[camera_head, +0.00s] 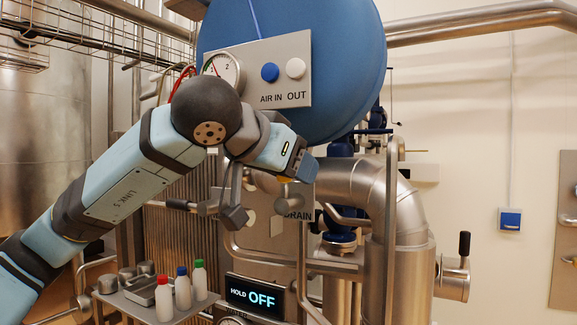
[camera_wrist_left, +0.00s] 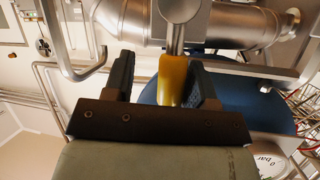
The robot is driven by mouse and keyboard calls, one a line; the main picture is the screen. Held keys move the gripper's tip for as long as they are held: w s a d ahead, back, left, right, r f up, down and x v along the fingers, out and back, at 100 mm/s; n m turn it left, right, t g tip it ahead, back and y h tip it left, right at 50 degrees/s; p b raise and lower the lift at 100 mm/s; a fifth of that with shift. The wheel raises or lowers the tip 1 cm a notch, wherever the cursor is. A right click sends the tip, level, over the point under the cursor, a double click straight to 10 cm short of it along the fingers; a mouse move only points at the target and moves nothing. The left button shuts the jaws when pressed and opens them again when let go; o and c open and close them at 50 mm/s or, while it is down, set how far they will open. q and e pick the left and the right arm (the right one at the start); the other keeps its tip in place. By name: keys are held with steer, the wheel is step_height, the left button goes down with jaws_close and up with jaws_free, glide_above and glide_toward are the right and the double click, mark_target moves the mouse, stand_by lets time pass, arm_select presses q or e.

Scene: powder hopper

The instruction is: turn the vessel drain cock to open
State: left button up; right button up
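A yellow handle (camera_wrist_left: 173,80) on a metal stem shows in the left wrist view; I take it for the drain cock's handle. My left gripper (camera_wrist_left: 163,78) is open, with one dark finger on each side of the handle. A gap shows between the handle and the left-hand finger; the handle is close to the right-hand finger, and I cannot tell if they touch. In the head view my left gripper (camera_head: 303,166) is just above the partly covered DRAIN label (camera_head: 298,216). My right gripper is not in view.
The blue vessel (camera_head: 345,60) with its AIR IN/OUT panel (camera_head: 290,95) is above the gripper. Thick steel pipes (camera_head: 410,215) stand to the right. Below are a display reading HOLD OFF (camera_head: 257,298) and a tray (camera_head: 190,311) with several bottles.

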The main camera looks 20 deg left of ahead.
arm_select(q)
steer(key=shift+a, duration=0.15)
steer(key=b+v, duration=0.3)
steer(key=v, duration=1.1)
steer(key=shift+w, duration=0.1)
